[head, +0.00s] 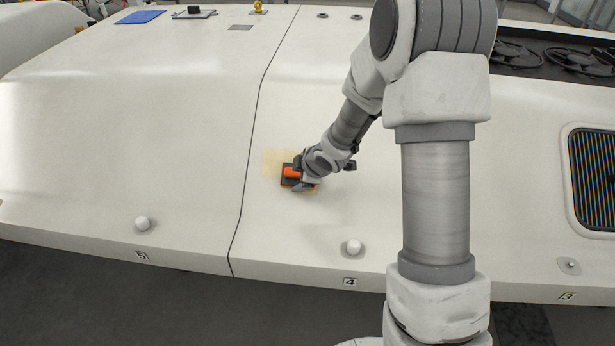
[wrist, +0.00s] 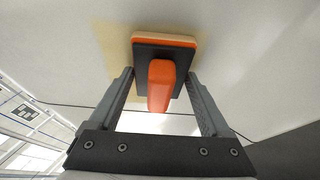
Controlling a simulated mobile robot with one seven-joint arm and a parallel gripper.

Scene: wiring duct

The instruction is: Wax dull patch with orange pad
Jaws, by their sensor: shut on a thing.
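My gripper (head: 303,175) is shut on the orange handle of the pad (head: 291,175). In the wrist view the pad (wrist: 163,52) has a dark backing plate and an orange-and-cream edge, and its face is turned to the white panel. The handle stands between the fingers of my gripper (wrist: 161,95). A yellowish dull patch (head: 273,160) on the panel shows around the pad, mostly to its left and above. The patch also shows beside the pad in the wrist view (wrist: 116,45). The pad appears to lie on the panel; its underside is hidden.
A dark seam (head: 252,128) runs down the white panel left of the patch. White knobs (head: 353,247) (head: 142,223) stick up along the lower edge. A grille (head: 592,178) is at the right. A blue sheet (head: 139,17) and a grey plate (head: 194,13) lie at the top.

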